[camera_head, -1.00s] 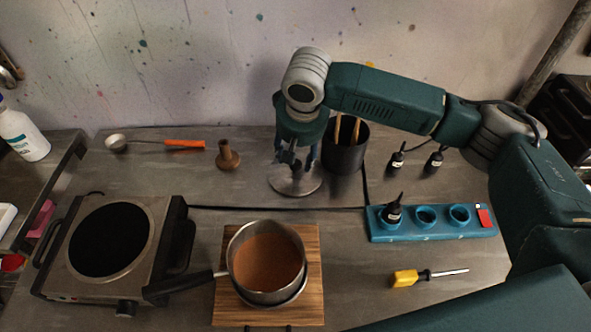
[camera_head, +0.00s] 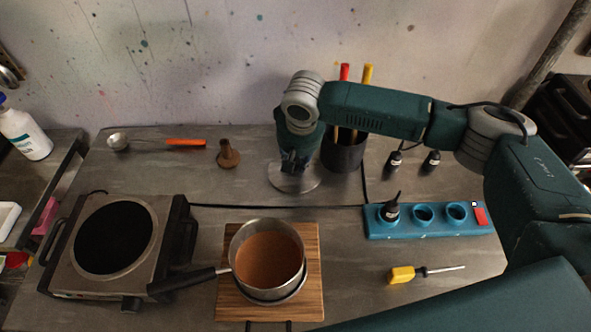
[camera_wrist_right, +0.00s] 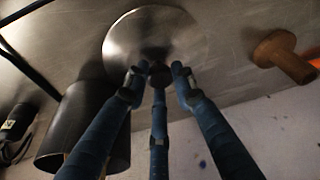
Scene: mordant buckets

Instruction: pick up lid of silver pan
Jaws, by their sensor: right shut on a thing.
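The lid (camera_head: 296,184) is a round silver disc on the back middle of the worktop. It also shows in the right wrist view (camera_wrist_right: 190,40). My right gripper (camera_head: 291,166) comes down over its centre. In the right wrist view its fingers (camera_wrist_right: 158,75) are closed around the dark knob at the middle of the lid. I cannot tell any gap between lid and worktop. The silver pan (camera_head: 267,258) holds brown liquid and stands on a wooden board (camera_head: 226,300), its black handle pointing left. My left gripper is not in view.
A black cup (camera_head: 344,155) with tools stands close right of the lid. A brown wooden piece (camera_head: 228,155) is to its left. A hot plate (camera_head: 113,240) is at front left. A blue holder (camera_head: 400,229) with a black bottle and a yellow screwdriver (camera_head: 402,274) lie right.

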